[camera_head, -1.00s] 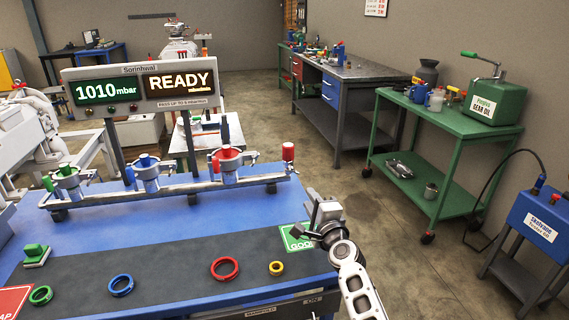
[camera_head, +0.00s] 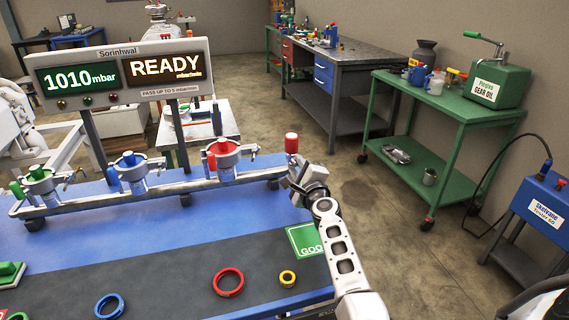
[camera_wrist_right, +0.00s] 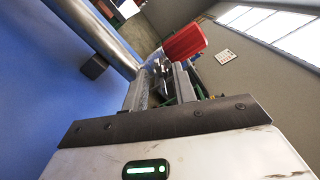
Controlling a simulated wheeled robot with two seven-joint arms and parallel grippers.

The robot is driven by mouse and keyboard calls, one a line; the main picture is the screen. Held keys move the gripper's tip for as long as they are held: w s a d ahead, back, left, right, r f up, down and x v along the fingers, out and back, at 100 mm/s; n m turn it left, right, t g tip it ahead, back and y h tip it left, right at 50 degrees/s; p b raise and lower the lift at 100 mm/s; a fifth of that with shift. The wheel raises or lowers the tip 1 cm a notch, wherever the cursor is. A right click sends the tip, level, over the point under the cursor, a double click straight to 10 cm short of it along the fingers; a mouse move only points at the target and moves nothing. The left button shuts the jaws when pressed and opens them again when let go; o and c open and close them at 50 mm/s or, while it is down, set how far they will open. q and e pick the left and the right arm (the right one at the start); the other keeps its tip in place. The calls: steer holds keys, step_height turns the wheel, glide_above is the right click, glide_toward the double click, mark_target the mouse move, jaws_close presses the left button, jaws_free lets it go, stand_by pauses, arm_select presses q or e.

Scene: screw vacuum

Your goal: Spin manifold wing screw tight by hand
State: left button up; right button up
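The manifold (camera_head: 170,187) is a long grey rail on the blue bench. A red cylindrical cap (camera_head: 291,143) stands at its right end and also shows in the right wrist view (camera_wrist_right: 185,40). My right gripper (camera_head: 297,172) is at that end, just below the cap. In the right wrist view my right gripper (camera_wrist_right: 163,78) has its fingers apart, pointing at small dark metal parts below the cap. I cannot clearly make out the wing screw or whether the fingers touch it. My left gripper is out of view.
Clamped ports with green (camera_head: 37,173), blue (camera_head: 129,158) and red (camera_head: 211,160) plugs line the manifold. The display (camera_head: 125,75) reads 1010 mbar, READY.

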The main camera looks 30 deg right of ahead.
steer(key=shift+w+d, duration=0.2)
steer(key=shift+w, duration=0.35)
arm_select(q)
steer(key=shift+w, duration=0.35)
arm_select(e)
jaws_close()
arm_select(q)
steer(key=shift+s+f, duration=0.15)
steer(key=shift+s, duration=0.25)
